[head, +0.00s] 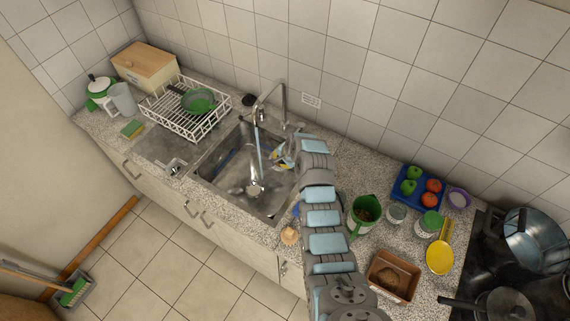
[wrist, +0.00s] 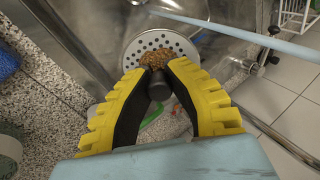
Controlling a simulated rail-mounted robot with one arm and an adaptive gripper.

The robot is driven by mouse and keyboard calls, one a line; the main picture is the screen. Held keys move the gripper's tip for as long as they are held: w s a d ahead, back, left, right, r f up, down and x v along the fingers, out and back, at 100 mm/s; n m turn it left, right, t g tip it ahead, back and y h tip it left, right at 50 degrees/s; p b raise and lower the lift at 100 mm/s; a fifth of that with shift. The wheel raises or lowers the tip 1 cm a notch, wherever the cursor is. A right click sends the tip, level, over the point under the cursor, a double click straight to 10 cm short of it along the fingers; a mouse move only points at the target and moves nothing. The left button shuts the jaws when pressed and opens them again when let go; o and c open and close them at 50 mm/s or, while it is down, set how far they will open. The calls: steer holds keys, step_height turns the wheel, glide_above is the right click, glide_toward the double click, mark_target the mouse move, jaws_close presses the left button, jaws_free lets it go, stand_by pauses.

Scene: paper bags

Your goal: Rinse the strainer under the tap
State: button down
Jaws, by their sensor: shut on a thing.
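My gripper (wrist: 157,78) has yellow-backed dark fingers, closed around a short dark knob. The knob belongs to the strainer (wrist: 172,40), a round pale metal disc with many holes. Brown-orange food scraps lie on the strainer near the fingertips. In the head view my arm reaches over the right side of the sink (head: 227,183) and mostly hides the gripper. The tap (head: 283,97) is running, and its stream (head: 257,145) falls into the sink left of my arm. In the wrist view the water (wrist: 240,35) crosses beyond the strainer; I cannot tell whether it touches it.
A white dish rack (head: 205,125) holding a green pan stands left of the sink. Right of my arm are a green mug (head: 364,213), jars, a blue fruit tray (head: 407,192), a yellow spoon rest (head: 440,257) and a brown dish (head: 405,290). A stove is far right.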

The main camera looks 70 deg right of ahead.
steer(key=w+d+f+b, duration=0.1)
steer(key=w+d+b, duration=0.4)
steer(key=w+b, duration=0.3)
steer(key=shift+f, duration=0.4)
steer(key=shift+w, duration=0.1)
stand_by(0.5)
